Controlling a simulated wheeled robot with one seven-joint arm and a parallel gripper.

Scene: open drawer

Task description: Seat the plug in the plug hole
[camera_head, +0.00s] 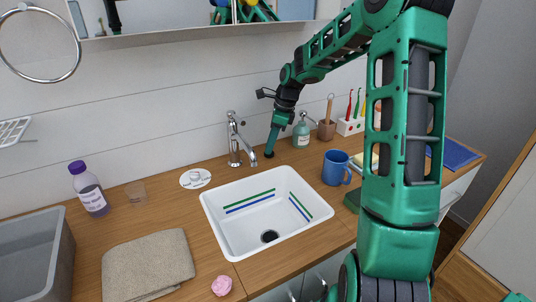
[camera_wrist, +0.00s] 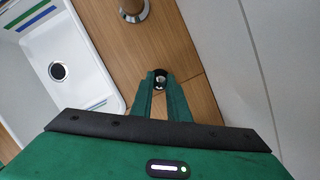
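The white sink (camera_head: 225,215) is set in the wooden counter, and its dark round plug hole (camera_head: 270,237) is in the basin floor. The hole also shows in the wrist view (camera_wrist: 58,71), to the left of my fingers. My gripper (camera_head: 269,152) points down over the counter behind the sink, right of the tap. In the wrist view its green fingers (camera_wrist: 160,84) close around a small dark round piece with a shiny middle, which looks like the plug (camera_wrist: 159,77). Most of the plug is hidden by the fingers.
The chrome tap (camera_head: 235,140) stands close left of my gripper. A soap bottle (camera_head: 301,132) and a brown cup (camera_head: 326,130) are to its right. A blue mug (camera_head: 336,168) stands right of the sink. A white disc (camera_head: 195,179) lies to the left. The basin is clear inside.

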